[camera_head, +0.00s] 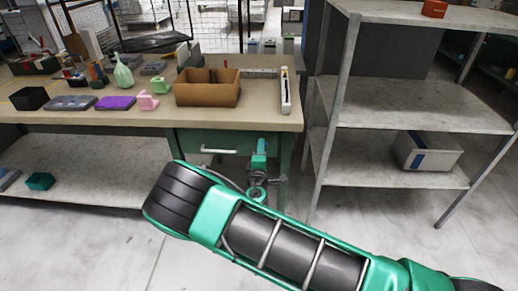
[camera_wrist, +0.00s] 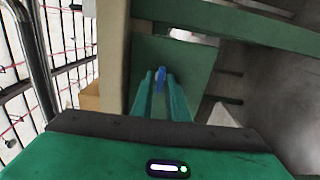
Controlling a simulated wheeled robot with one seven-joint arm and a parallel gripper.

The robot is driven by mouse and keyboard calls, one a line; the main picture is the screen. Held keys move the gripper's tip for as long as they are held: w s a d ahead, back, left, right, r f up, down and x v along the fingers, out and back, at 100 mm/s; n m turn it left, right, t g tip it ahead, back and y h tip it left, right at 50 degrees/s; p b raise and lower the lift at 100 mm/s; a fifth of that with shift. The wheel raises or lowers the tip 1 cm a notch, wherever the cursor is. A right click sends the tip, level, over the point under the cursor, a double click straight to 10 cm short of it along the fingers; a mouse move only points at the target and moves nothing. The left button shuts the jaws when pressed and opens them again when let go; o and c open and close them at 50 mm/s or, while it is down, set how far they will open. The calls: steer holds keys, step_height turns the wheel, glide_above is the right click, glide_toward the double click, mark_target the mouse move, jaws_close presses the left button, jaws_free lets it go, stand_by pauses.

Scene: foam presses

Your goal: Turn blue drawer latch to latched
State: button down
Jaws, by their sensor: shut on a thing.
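The blue latch (camera_wrist: 161,74) shows in the wrist view as a small blue piece on the green drawer front. It lies between the tips of my gripper's (camera_wrist: 160,83) two green fingers, which are shut on it. Its long side runs up and down in that picture, roughly along the beige bench edge. The fingers hide part of it, and I cannot tell whether it is latched. In the head view, my gripper (camera_head: 259,159) is at the right end of the green drawer (camera_head: 230,138), right of its white handle (camera_head: 218,151). The drawer looks closed.
The workbench top (camera_head: 130,120) above carries a brown box (camera_head: 207,94), a purple piece (camera_head: 115,103) and other small items. A grey metal shelf (camera_head: 415,105) stands close on the right, with a grey bin (camera_head: 428,152). The floor in front is clear.

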steer(key=shift+s+a+f, duration=0.1)
steer(key=shift+a+f, duration=0.05)
steer(key=shift+a, duration=0.2)
steer(key=c, duration=1.9)
jaws_free()
steer(key=shift+o, duration=0.2)
steer(key=shift+d, duration=0.15)
steer(key=s, duration=1)
steer(key=shift+s, duration=0.35)
